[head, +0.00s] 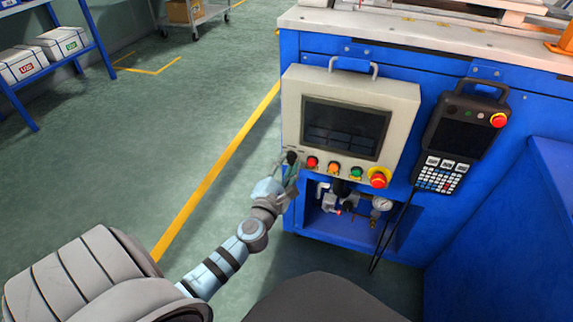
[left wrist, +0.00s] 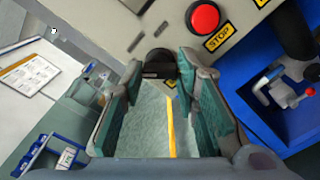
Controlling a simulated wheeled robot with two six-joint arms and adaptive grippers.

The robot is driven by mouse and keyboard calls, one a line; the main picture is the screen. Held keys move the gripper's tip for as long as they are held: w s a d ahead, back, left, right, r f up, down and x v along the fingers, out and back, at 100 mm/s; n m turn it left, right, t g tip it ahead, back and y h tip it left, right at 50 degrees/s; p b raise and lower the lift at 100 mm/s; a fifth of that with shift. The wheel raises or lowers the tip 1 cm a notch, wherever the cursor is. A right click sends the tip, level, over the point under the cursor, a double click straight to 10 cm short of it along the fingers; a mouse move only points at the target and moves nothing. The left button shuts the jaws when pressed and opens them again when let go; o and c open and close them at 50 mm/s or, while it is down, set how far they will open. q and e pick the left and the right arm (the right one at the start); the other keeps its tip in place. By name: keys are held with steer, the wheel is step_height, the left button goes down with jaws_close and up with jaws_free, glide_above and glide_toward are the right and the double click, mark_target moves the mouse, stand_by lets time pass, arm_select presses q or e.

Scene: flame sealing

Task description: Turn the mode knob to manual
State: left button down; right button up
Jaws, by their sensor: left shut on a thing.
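The black mode knob (head: 291,157) is at the lower left corner of the beige control panel (head: 399,105), left of the red button (head: 312,162). My left gripper (head: 289,172) is at the knob from below, with its fingers shut on it. In the left wrist view the dark knob (left wrist: 159,63) sits between the fingertips of my left gripper (left wrist: 163,76). The fingers hide part of the knob, and I cannot tell which mode it points to. My right gripper is not in view.
An orange button (head: 334,168), a green button (head: 356,173) and a red emergency stop (head: 378,179) continue the row. A handheld pendant (head: 462,136) hangs at right. Below the panel is an open bay with a gauge (head: 382,204).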

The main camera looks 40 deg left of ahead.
arm_select(q)
steer(key=m+p, duration=0.3)
steer(key=m, duration=0.1)
steer(key=shift+r, duration=0.1)
steer(key=shift+m+p, duration=1.1)
steer(key=shift+m, duration=1)
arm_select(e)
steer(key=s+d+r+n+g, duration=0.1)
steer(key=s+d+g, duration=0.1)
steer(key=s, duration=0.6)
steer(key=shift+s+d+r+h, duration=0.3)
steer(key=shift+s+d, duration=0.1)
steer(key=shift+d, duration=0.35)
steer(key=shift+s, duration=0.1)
arm_select(q)
steer(key=c, duration=1.2)
jaws_free()
steer(key=shift+c, duration=0.2)
steer(key=shift+s+d, duration=0.1)
steer(key=shift+s, duration=0.2)
steer(key=v, duration=1.1)
steer(key=shift+s, duration=0.2)
